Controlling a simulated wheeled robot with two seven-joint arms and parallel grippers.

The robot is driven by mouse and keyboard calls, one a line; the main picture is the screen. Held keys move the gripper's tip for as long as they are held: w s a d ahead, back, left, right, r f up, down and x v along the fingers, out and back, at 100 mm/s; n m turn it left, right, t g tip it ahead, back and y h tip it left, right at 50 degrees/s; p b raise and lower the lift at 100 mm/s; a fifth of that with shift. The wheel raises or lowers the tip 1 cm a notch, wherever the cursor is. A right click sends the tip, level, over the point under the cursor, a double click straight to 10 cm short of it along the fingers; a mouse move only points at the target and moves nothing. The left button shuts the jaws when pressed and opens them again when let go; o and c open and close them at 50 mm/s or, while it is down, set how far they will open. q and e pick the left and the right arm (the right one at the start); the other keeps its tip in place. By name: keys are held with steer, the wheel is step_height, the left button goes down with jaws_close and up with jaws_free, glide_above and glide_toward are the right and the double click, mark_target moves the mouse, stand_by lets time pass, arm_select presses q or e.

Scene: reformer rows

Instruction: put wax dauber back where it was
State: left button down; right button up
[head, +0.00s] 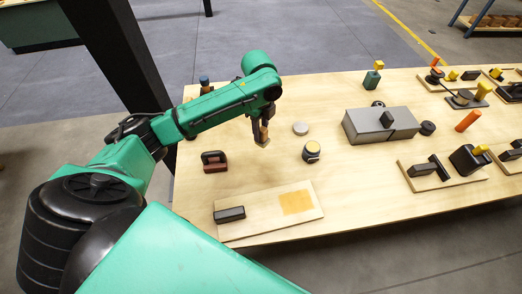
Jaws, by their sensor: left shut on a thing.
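My left gripper (263,125) points down over the left part of the wooden table. It is shut on a small tan piece, which I take for the wax dauber (263,141). The piece seems to hang upright, with its upper part hidden by the fingers. Whether its lower end touches the table is not clear. A round dark tin with a pale yellowish top (312,150) stands to its right. A flat pale disc (300,128) lies behind that tin. My right gripper is not in view.
A pale board (265,222) with an orange patch and a black block (229,214) lies in front. A dark-handled, reddish-based tool (214,161) stands left. A grey box (370,126) is right, with several tool boards beyond. Bare table lies around the tin.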

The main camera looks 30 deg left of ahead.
arm_select(q)
step_height(320, 180, down, 10)
steer(key=shift+w+a+f, duration=0.1)
steer(key=shift+f, duration=0.15)
steer(key=shift+w, duration=0.1)
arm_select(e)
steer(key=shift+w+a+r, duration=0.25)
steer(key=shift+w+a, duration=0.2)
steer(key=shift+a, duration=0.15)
arm_select(q)
steer(key=shift+f, duration=0.1)
steer(key=c, duration=0.6)
jaws_free()
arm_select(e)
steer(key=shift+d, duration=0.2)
arm_select(q)
steer(key=shift+r, duration=0.2)
steer(key=r, duration=1.2)
steer(key=shift+a, duration=0.2)
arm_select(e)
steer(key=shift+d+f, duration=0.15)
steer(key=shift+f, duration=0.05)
